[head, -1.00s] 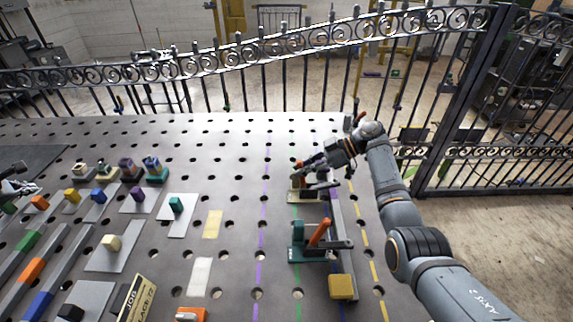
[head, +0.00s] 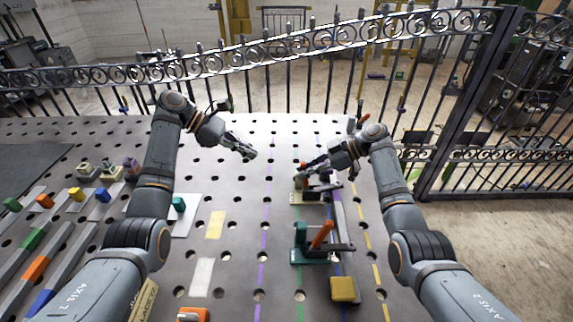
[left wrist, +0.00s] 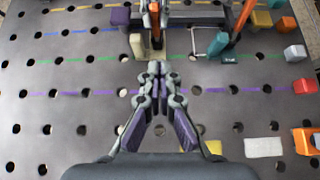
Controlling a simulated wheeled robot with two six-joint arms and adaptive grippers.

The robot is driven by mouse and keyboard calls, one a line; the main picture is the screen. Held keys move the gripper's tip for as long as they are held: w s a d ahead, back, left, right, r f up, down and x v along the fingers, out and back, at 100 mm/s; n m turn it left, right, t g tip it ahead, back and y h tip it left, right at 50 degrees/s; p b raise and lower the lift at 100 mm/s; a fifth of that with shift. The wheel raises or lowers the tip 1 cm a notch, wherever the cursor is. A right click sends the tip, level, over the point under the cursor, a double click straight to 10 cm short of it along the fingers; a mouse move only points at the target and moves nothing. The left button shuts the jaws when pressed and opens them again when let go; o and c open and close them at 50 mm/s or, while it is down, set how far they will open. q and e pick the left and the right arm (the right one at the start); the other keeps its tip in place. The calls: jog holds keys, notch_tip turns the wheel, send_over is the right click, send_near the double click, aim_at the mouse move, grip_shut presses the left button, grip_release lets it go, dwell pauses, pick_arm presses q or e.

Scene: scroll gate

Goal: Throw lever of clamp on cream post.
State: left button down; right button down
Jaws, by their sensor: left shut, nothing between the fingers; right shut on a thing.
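The cream post (head: 303,197) stands beside the dark bar, with a clamp on it. The clamp's orange lever (left wrist: 154,17) shows at the top of the left wrist view, above the cream post (left wrist: 137,45). My right gripper (head: 312,165) is shut at this clamp, apparently on the orange lever; it covers much of the clamp in the head view. My left gripper (head: 250,153) is shut and empty, left of the clamp and apart from it. Its closed fingers (left wrist: 158,70) point toward the cream post in the left wrist view.
A teal clamp (head: 300,243) with a raised orange lever (head: 321,235) stands nearer along the bar. A yellow block (head: 343,289) sits at the bar's near end. Coloured blocks stand on the left. A black gate (head: 460,110) rises behind. The perforated table left of the clamps is mostly free.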

pick_arm(q)
jog(key=d+r+x, duration=0.1)
jog(key=r+x, duration=0.1)
jog(key=x, duration=1)
jog(key=shift+d, duration=0.6)
pick_arm(e)
jog(key=shift+a, duration=0.1)
jog(key=c, duration=1.5)
grip_release()
jog(key=shift+o, duration=1.1)
pick_arm(q)
jog(key=shift+d+r, duration=0.15)
jog(key=shift+d, duration=0.7)
